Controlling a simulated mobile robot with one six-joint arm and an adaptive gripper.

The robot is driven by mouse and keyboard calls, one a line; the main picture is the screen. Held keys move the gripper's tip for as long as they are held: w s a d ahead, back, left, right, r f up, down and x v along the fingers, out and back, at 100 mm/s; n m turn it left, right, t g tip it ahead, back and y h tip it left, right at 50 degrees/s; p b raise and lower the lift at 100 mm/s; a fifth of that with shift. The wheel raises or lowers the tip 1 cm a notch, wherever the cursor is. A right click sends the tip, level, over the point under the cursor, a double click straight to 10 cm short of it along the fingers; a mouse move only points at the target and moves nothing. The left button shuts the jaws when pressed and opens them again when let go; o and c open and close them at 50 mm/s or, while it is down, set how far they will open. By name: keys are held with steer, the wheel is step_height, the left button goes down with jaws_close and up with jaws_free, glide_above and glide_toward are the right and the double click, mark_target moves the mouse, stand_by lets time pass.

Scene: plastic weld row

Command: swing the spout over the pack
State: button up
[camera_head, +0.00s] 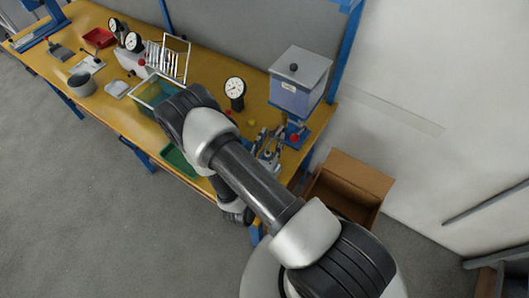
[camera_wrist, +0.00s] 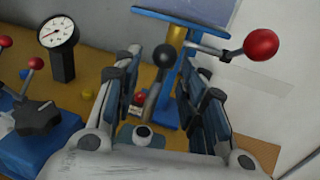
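The dispenser, a clear bin with a grey lid (camera_head: 299,80), stands on a blue stand at the bench's right end. In the wrist view its blue base (camera_wrist: 190,15) shows at the top, with a brass tube (camera_wrist: 176,42) under it and a side lever ending in a red ball (camera_wrist: 261,45). A dark rod with a black ball (camera_wrist: 164,56) rises between my fingers; I cannot tell whether it belongs to the spout. My gripper (camera_wrist: 160,72) is open, its fingers either side of this rod with no clear contact. It also shows in the head view (camera_head: 270,146). I cannot make out the pack.
A dial gauge (camera_head: 235,88) stands left of the dispenser; it also shows in the wrist view (camera_wrist: 58,36). A blue fixture with a black knob (camera_wrist: 38,118) is at lower left. An open cardboard box (camera_head: 350,184) stands on the floor to the right. A green bin (camera_head: 178,160) is partly hidden by my arm.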

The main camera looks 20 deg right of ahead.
steer(key=v, duration=1.1)
steer(key=shift+r, duration=0.15)
stand_by(0.3)
